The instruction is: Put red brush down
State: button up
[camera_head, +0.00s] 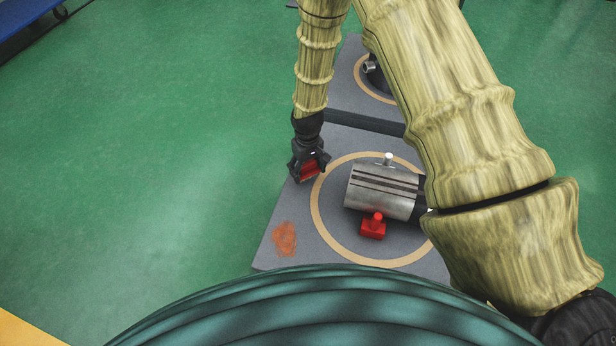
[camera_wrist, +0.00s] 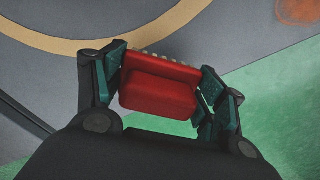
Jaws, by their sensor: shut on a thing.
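My gripper (camera_head: 309,168) is shut on the red brush (camera_head: 309,168), near the left edge of the grey platform (camera_head: 277,226). In the wrist view the brush (camera_wrist: 158,88) sits between the two finger pads of my gripper (camera_wrist: 160,90), with a row of pale bristle tufts along its far edge. The platform's bare surface also shows in the wrist view (camera_wrist: 225,45). Whether the brush touches the platform is hard to tell.
A metal flanged cylinder (camera_head: 384,192) lies inside a tan ring (camera_head: 318,212) on the platform. A small red block with a knob (camera_head: 373,228) stands in front of it. An orange-brown smudge (camera_head: 284,239) marks the left front corner. Another platform (camera_head: 345,92) stands behind. Green floor (camera_head: 150,170) is clear on the left.

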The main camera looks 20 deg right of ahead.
aim_at(308, 176)
jog(key=shift+f+b, duration=1.2)
jog(key=shift+f, duration=0.45)
jog(key=shift+f, duration=0.1)
jog(key=o, duration=1.1)
jog(key=shift+o, duration=0.2)
notch_tip(308, 176, up, 12)
jog(key=p, duration=0.6)
jog(key=shift+p, duration=0.4)
